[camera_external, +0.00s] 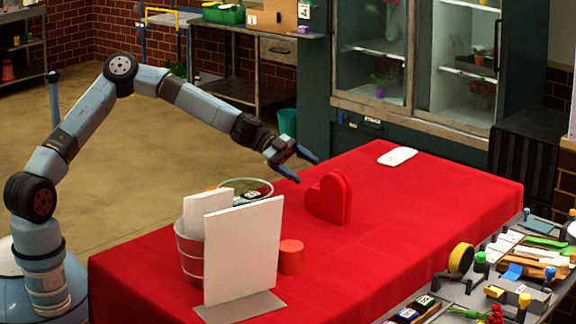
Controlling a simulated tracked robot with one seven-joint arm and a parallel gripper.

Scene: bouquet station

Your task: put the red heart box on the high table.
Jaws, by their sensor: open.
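The red heart box (328,198) stands upright on the table with the red cloth (430,215), near its middle. My gripper (308,168) is open and empty, just above and to the left of the heart box, with its two fingers apart and pointing toward the right. A gap seems to remain between the fingers and the box. I cannot tell which surface is the high table; the red-clothed table is the one the box stands on.
A white panel on a stand (243,255) and a bucket (188,252) stand left of the heart box, beside a small red cylinder (291,257). A white flat object (397,156) lies at the back. A cluttered tool bench (480,290) borders the right. The cloth right of the box is clear.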

